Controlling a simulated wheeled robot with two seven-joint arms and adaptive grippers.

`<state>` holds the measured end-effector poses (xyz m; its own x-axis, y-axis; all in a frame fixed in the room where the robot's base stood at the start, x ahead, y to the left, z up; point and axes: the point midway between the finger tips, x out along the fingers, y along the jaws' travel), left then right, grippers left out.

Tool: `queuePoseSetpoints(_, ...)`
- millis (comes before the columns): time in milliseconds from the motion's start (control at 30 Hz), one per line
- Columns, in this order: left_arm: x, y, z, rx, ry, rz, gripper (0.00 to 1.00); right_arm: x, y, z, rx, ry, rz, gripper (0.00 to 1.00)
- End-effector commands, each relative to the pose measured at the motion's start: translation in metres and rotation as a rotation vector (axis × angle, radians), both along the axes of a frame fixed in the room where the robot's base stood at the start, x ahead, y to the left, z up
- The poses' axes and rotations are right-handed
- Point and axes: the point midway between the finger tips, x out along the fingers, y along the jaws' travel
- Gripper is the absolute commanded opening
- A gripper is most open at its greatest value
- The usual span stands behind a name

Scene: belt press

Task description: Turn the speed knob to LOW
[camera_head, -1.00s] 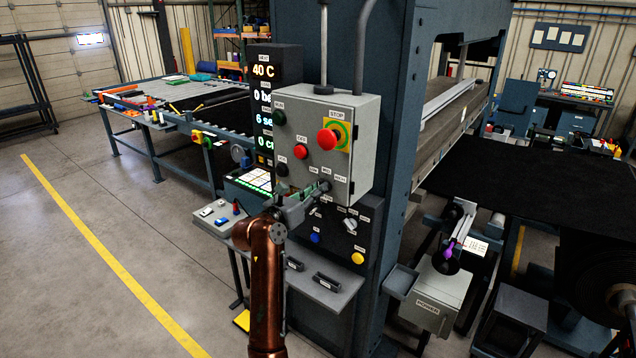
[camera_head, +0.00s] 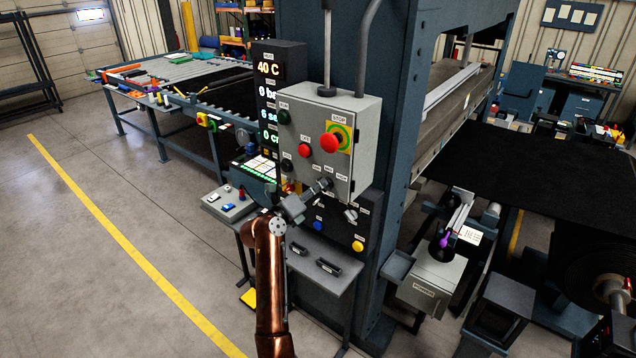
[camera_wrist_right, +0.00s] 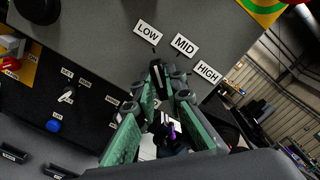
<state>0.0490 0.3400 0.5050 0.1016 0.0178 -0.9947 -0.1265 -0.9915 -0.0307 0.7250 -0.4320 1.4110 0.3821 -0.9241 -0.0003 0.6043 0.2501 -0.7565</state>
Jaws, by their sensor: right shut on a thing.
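In the head view my right gripper (camera_head: 312,192) reaches the lower front of the box. My left gripper is not in view.
The box also carries a red STOP button (camera_head: 329,142) on yellow, a red button (camera_head: 304,151) and a black knob (camera_head: 287,165). Below are a blue button (camera_head: 318,225), a yellow button (camera_head: 358,246) and a grey shelf (camera_head: 325,268).

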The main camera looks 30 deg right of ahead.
Motion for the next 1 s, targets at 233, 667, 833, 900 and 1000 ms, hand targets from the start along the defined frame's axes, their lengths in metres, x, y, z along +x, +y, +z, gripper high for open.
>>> queuePoseSetpoints(233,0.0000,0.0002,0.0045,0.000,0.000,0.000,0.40,0.0004,0.0003,-0.0006,-0.011,0.029,0.001,0.00)
queuePoseSetpoints(667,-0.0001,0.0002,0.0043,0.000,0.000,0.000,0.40,0.0004,0.0003,-0.0009,-0.012,0.030,0.000,0.17)
queuePoseSetpoints(833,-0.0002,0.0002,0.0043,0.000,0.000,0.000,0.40,0.0004,0.0003,-0.0006,-0.012,0.029,0.000,0.28)
queuePoseSetpoints(900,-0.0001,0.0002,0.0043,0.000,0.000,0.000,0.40,0.0004,0.0003,-0.0005,-0.012,0.029,0.000,0.28)
queuePoseSetpoints(1000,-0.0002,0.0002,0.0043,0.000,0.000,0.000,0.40,0.0004,0.0003,-0.0004,-0.011,0.028,0.000,0.28)
